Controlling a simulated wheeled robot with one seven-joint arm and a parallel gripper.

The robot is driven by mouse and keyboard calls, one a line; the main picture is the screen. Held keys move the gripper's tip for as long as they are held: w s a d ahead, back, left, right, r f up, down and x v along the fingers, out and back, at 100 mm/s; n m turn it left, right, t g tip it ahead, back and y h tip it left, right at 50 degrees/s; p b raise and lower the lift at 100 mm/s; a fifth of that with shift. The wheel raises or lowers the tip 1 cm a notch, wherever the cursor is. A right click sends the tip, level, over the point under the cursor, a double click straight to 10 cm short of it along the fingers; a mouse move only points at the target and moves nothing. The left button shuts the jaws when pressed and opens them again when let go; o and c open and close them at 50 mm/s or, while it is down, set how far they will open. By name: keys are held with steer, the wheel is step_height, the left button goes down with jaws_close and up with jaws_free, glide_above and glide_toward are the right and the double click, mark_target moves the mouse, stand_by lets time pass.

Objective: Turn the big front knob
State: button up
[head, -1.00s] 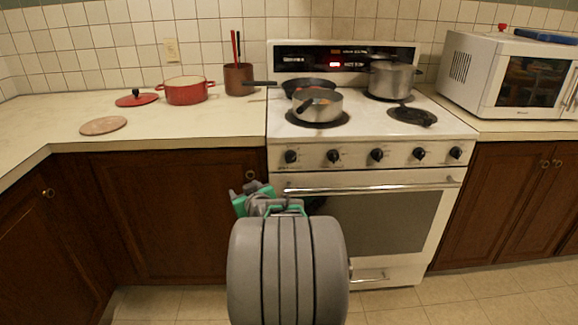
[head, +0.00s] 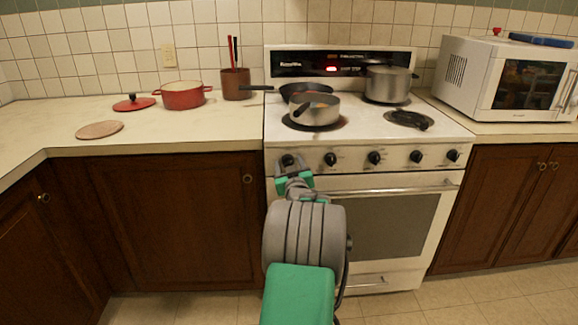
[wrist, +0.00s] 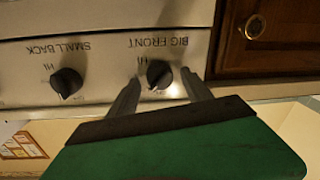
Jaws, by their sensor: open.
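The big front knob (wrist: 159,74) is black and round, on the white stove panel under upside-down "BIG FRONT" lettering in the wrist view. In the head view it is the leftmost knob (head: 288,160), partly covered by my gripper. My gripper (wrist: 162,79) is open. In the wrist view its two fingers show on either side of the knob, with gaps between them and it. I cannot tell how far the fingertips are from the panel.
The small back knob (wrist: 67,83) is beside it, and several knobs continue right along the panel. The oven handle (head: 400,190) runs below. A saucepan (head: 314,112) stands on the front left burner. A brown cabinet (head: 175,215) adjoins the stove's left side.

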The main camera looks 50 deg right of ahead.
jaws_close()
stand_by(0.4)
steer(key=shift+f+m+b, duration=0.1)
steer(key=shift+m+b, duration=0.3)
steer(key=shift+b, duration=0.05)
steer(key=shift+f+m+b, duration=0.1)
steer(key=shift+m+b, duration=0.4)
steer(key=shift+m, duration=0.1)
steer(key=m+b, duration=0.1)
steer(key=m, duration=0.1)
steer(key=shift+m+b, duration=0.3)
steer(key=m+b, duration=0.1)
steer(key=m, duration=0.4)
steer(key=shift+h+b, duration=0.35)
steer(key=shift+h, duration=0.05)
steer(key=shift+m, duration=0.3)
jaws_free()
